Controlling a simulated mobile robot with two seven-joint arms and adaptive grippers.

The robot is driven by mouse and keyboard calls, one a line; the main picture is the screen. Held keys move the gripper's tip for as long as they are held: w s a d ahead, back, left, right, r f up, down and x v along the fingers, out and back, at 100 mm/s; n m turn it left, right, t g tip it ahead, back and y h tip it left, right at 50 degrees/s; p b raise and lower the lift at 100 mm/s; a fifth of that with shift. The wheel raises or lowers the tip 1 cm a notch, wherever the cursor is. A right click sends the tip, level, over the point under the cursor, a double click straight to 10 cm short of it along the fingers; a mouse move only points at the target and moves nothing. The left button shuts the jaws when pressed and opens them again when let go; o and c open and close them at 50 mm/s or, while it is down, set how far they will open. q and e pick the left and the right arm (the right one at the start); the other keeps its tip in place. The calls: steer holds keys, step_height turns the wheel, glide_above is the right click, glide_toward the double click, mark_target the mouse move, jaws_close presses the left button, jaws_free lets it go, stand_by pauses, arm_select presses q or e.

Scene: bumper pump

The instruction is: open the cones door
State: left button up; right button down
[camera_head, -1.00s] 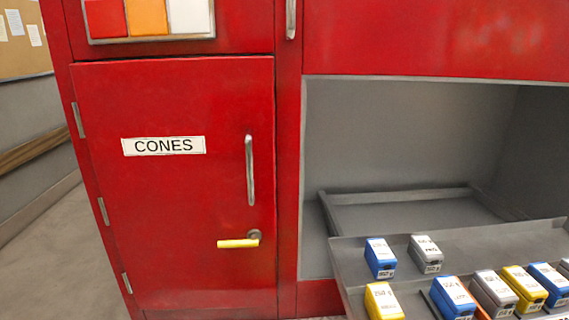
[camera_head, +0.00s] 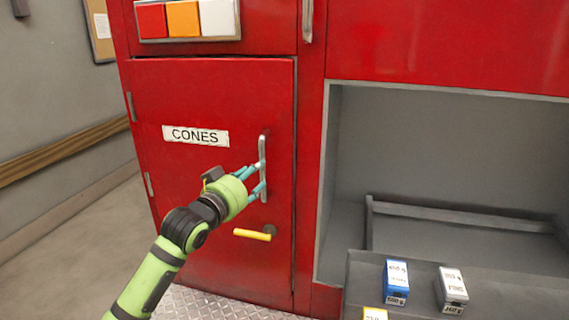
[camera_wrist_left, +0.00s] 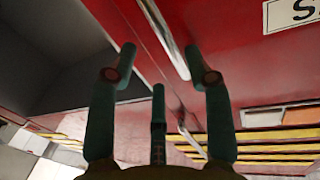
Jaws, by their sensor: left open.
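The red cones door (camera_head: 200,90) has a white "CONES" label (camera_head: 196,135) and looks closed flush in its frame. A vertical silver handle (camera_head: 263,150) is near its right edge, and a yellow lever (camera_head: 252,234) sits below it, roughly level. My left gripper (camera_head: 259,178) is open, its teal fingers at the handle's lower half. In the left wrist view the handle (camera_wrist_left: 164,38) runs between the spread fingers (camera_wrist_left: 160,62); whether they touch it cannot be told. My right gripper is not in view.
To the right is an open grey compartment (camera_head: 440,150) with a tray holding small blue, grey and yellow boxes (camera_head: 397,280). Red, orange and white panels (camera_head: 187,19) are above the door. Floor at the left is clear up to a wall with a wooden rail (camera_head: 60,145).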

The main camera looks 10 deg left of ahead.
arm_select(q)
steer(key=p+x, duration=0.2)
steer(key=x, duration=0.4)
steer(key=shift+w+a, duration=0.15)
steer(key=shift+w, duration=0.15)
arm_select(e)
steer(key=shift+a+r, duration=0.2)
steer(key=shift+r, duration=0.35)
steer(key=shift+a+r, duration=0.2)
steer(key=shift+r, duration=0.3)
arm_select(q)
steer(key=shift+f, duration=0.1)
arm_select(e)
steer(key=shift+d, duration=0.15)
arm_select(q)
jaws_close()
